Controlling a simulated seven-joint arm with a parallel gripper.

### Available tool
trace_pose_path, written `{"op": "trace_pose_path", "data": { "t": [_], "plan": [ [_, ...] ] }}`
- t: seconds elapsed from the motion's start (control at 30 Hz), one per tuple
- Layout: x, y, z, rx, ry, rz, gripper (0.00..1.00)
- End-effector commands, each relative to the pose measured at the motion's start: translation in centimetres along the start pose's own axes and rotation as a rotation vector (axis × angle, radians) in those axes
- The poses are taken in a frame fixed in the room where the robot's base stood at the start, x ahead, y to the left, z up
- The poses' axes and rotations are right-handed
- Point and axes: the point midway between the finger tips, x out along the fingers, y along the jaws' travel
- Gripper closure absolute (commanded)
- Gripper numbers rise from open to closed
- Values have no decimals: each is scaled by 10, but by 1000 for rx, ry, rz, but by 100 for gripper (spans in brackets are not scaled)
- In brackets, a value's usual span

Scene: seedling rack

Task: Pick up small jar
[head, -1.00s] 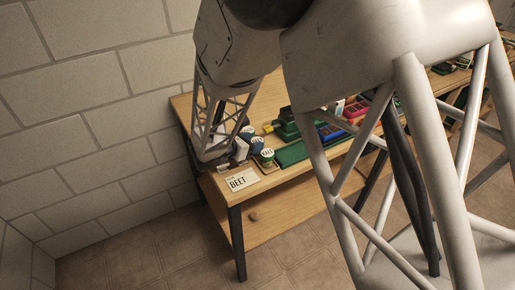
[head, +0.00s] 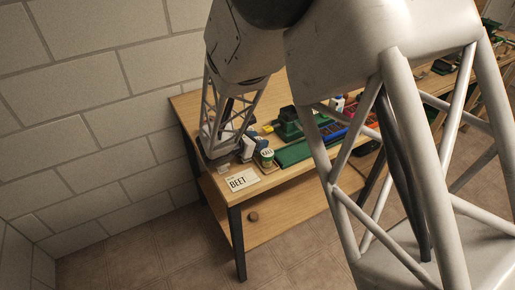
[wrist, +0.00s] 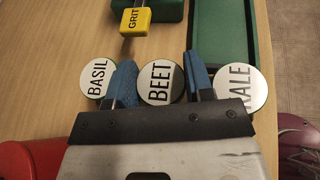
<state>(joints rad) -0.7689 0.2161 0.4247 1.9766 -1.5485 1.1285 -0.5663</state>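In the wrist view, three small jars with round white lids stand in a row. They read BASIL (wrist: 97,77), BEET (wrist: 160,82) and KALE (wrist: 237,87). My gripper (wrist: 162,70) is open, with one blue finger on each side of the BEET jar. Its fingers lie in the gaps toward the BASIL and KALE jars; I cannot tell whether they touch the BEET jar. In the head view, the KALE jar (head: 267,157) shows on the bench and my arm hides much of the row. A card reading BEET (head: 242,180) lies at the bench's front left corner.
A green tray (wrist: 222,35) lies just behind the KALE jar. A yellow GRIT block (wrist: 135,20) sits beyond the BEET jar. A red object (wrist: 35,160) is at the lower left. The wooden bench (head: 190,105) is bare at the back left.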

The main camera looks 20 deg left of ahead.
Motion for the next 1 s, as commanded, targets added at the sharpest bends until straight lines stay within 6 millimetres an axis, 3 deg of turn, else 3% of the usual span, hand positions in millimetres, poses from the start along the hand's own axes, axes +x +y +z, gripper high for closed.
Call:
{"op": "trace_pose_path", "data": {
  "t": [0.03,0.1,0.53,1.0],
  "plan": [
    [4,-7,-12,-19,8,-8,67],
    [3,-7,-13,-19,9,-8,77],
    [0,-7,-6,-19,9,-7,78],
    [-24,-2,57,-6,3,-2,78]
  ]
}}
